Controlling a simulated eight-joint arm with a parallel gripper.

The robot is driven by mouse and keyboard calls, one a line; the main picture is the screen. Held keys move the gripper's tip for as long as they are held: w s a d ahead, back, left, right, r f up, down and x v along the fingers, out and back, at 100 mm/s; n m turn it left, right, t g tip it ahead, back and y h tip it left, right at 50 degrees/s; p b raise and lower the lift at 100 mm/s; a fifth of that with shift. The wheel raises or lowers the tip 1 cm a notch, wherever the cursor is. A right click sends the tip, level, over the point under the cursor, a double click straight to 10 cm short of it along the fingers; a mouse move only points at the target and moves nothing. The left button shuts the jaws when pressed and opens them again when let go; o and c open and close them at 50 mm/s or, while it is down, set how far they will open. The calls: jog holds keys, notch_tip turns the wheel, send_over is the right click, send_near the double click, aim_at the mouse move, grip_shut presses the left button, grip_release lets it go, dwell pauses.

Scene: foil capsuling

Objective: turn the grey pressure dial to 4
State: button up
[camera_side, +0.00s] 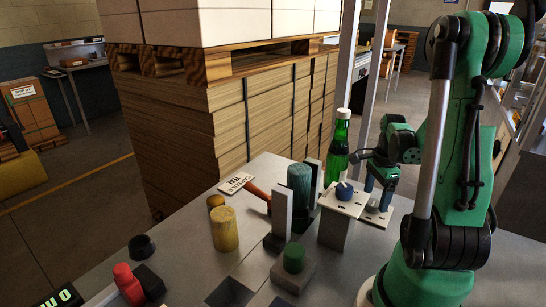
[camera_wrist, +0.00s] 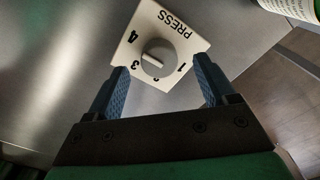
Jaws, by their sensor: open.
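The grey pressure dial (camera_wrist: 157,58) sits on a pale plate (camera_wrist: 172,40) marked PRESS, with the numbers 1 to 4 around it. A light line on the dial's face lies roughly toward the 3; its exact reading is hard to tell. My gripper (camera_wrist: 160,65) is open, with one blue finger to each side of the dial in the wrist view. I see no contact, and the height gap is unclear. In the side view my gripper (camera_side: 381,188) is low over the small pale plate (camera_side: 376,217), pointing down; the dial is hard to make out there.
A teal cylinder (camera_side: 299,186), yellow cylinder (camera_side: 224,229), green-topped block (camera_side: 293,258) and red object (camera_side: 127,284) are farther left on the metal table.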

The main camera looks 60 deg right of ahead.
aim_at(372, 201)
jog(key=shift+r, duration=1.95)
jog(key=shift+w+r+n, duration=0.2)
jog(key=shift+w+n, duration=0.05)
jog(key=shift+n, duration=0.25)
jog(key=w+a+r+n+h, duration=0.35)
jog(key=w+r+n, duration=0.5)
jog(key=n, duration=0.65)
jog(key=w+a+n+t, duration=0.1)
jog(key=a+n, duration=0.1)
jog(key=a, duration=0.1)
jog(key=w+a+n+t, duration=0.1)
jog(key=w+a+n, duration=0.1)
jog(key=a, duration=0.1)
jog(key=w+a+n+t, duration=0.2)
jog(key=a, duration=0.1)
jog(key=shift+w, duration=0.1)
jog(key=a+f+n+t+y, duration=0.2)
jog(key=a+n, duration=0.3)
jog(key=a, duration=0.7)
jog(key=shift+t+y, duration=0.6)
jog(key=shift+y, duration=0.15)
